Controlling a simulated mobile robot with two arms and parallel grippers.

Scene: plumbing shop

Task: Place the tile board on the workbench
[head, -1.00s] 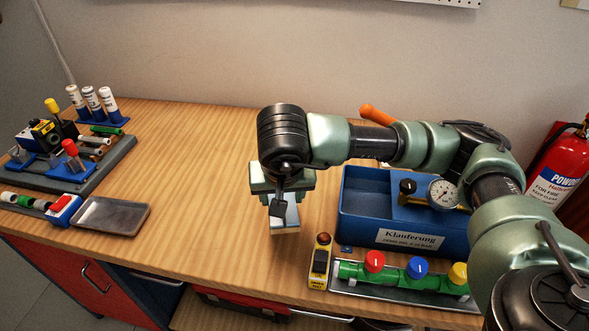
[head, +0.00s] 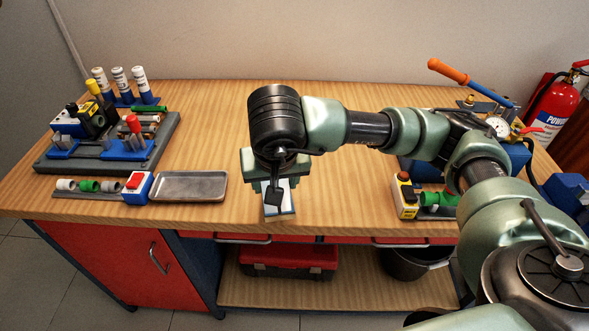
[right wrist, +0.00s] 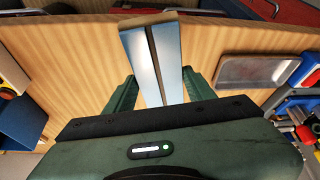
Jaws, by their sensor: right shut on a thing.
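The tile board (head: 286,198) is a narrow pale blue-white piece with a tan edge, partly hidden under my right gripper (head: 270,182). In the right wrist view the board (right wrist: 146,62) shows a dark lengthwise seam and sticks out between the two green fingers of my right gripper (right wrist: 160,92), which is shut on it. The workbench (head: 335,190) has a light wood top. The board is over its front middle part; I cannot tell whether it touches the top. My left gripper is not in view.
A grey metal tray (head: 188,186) lies left of the board. A fixture base (head: 60,163) with tools stands at the far left. A yellow-black switch box (head: 405,195) stands to the right, near a blue box (head: 517,158). The bench middle is bare wood.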

